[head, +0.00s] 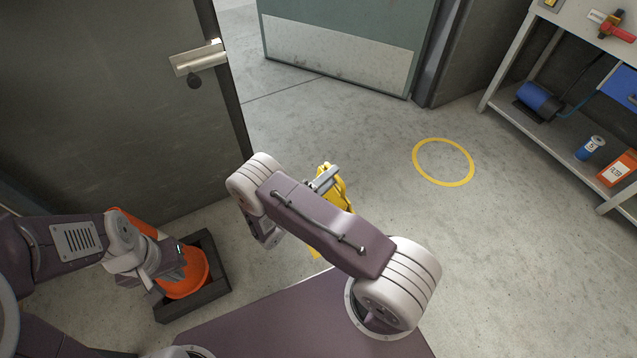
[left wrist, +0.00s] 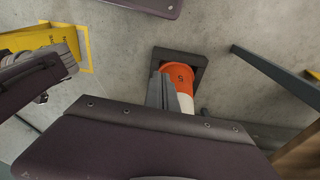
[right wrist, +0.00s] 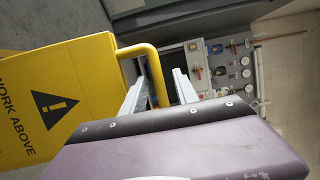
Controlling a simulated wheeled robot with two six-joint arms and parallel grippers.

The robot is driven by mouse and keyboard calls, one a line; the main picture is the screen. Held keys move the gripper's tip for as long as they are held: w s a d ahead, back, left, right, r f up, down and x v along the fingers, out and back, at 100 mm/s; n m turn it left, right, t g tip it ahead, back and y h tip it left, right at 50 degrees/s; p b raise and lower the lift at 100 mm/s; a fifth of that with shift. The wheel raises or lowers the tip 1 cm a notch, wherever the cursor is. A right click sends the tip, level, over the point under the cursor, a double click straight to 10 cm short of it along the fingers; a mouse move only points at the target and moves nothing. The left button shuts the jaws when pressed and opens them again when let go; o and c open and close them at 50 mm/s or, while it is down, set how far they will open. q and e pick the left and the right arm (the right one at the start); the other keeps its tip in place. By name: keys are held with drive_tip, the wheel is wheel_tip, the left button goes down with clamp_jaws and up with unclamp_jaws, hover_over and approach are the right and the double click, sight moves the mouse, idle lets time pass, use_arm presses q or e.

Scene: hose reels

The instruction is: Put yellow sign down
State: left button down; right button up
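The yellow sign (right wrist: 50,95), with a black warning triangle and "WORK ABOVE" lettering, fills the left of the right wrist view. Its yellow tube handle (right wrist: 158,75) passes between the fingers of my right gripper (right wrist: 160,85), which is shut on it. In the head view the sign (head: 338,190) is mostly hidden behind my right arm. In the left wrist view the sign (left wrist: 40,38) is beside a yellow floor outline (left wrist: 86,55); I cannot tell whether it touches the floor.
The orange cone (head: 185,275) stands on a dark base (head: 215,285) near the dark door (head: 110,90). A yellow ring (head: 443,140) is marked on clear floor to the right. A shelf unit (head: 548,130) with cans and a blue cylinder stands at the right.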

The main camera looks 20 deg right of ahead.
drive_tip(key=p+v, duration=0.2)
drive_tip(key=v, duration=0.4)
drive_tip(key=s+d+r+m+g+y, duration=0.1)
drive_tip(key=s+r+m+g+y, duration=0.15)
drive_tip(key=s+m+g, duration=0.45)
drive_tip(key=s+d+r+m+g+y, duration=0.2)
drive_tip(key=m+g+y, duration=0.15)
drive_tip(key=m, duration=0.65)
drive_tip(key=s+a+r+m+t+y, duration=0.1)
drive_tip(key=m+y, duration=0.4)
drive_tip(key=m, duration=0.6)
drive_tip(key=s+a+r+m+t+y, duration=0.2)
drive_tip(key=a+r+m+t+y, duration=0.2)
drive_tip(key=m, duration=0.8)
drive_tip(key=shift+a+r+m+y, duration=0.3)
drive_tip(key=shift+a+r+y, duration=0.1)
drive_tip(key=shift+r+y, duration=0.55)
wheel_tip(320, 180, up, 47)
drive_tip(key=p, duration=4.6)
drive_tip(key=shift+f+p, duration=0.15)
drive_tip(key=shift+p, duration=0.15)
